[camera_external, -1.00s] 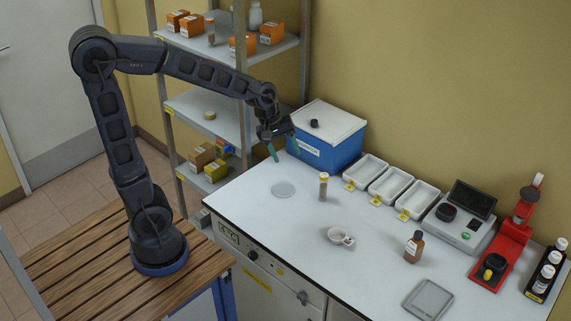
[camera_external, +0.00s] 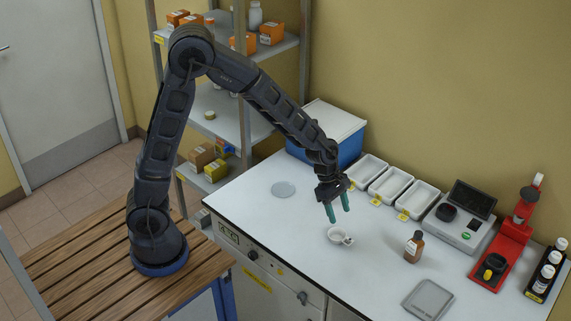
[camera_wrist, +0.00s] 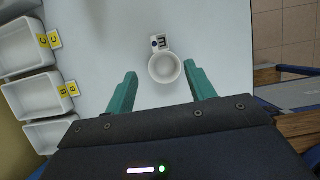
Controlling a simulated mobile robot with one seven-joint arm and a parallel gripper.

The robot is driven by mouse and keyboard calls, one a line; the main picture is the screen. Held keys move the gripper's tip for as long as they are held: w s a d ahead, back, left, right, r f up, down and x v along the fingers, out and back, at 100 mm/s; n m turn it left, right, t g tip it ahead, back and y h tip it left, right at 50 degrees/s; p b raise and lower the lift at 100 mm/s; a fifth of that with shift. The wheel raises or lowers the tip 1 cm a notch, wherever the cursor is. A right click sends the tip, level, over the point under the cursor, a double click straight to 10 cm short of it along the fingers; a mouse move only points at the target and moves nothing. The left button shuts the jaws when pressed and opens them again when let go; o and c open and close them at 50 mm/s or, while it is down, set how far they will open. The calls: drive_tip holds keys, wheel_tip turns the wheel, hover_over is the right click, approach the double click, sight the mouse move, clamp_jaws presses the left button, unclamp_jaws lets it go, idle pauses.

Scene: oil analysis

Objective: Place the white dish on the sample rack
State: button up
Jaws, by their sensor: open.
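The white dish (camera_external: 337,235) is a small round cup with a labelled tab on its side. It stands upright on the white bench in the external view. My gripper (camera_external: 339,214) is open and empty, pointing down just above and behind the dish, apart from it. In the wrist view the dish (camera_wrist: 165,69) lies between and slightly beyond the two green fingertips (camera_wrist: 161,77), with its tab on the far side. No thing is clearly marked as the sample rack; a black holder with several bottles (camera_external: 545,278) stands at the right end of the bench.
Three white trays (camera_external: 384,187) with yellow labels line the wall side. A brown bottle (camera_external: 413,247), a grey flat plate (camera_external: 428,299), a scale (camera_external: 462,226) and a red stand (camera_external: 503,255) are right of the dish.

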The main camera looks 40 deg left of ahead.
sight(345, 239)
drive_tip(key=shift+x, duration=5)
drive_tip(key=shift+a, duration=0.1)
drive_tip(key=c, duration=1.1)
drive_tip(key=shift+c, duration=0.3)
wheel_tip(345, 239, up, 20)
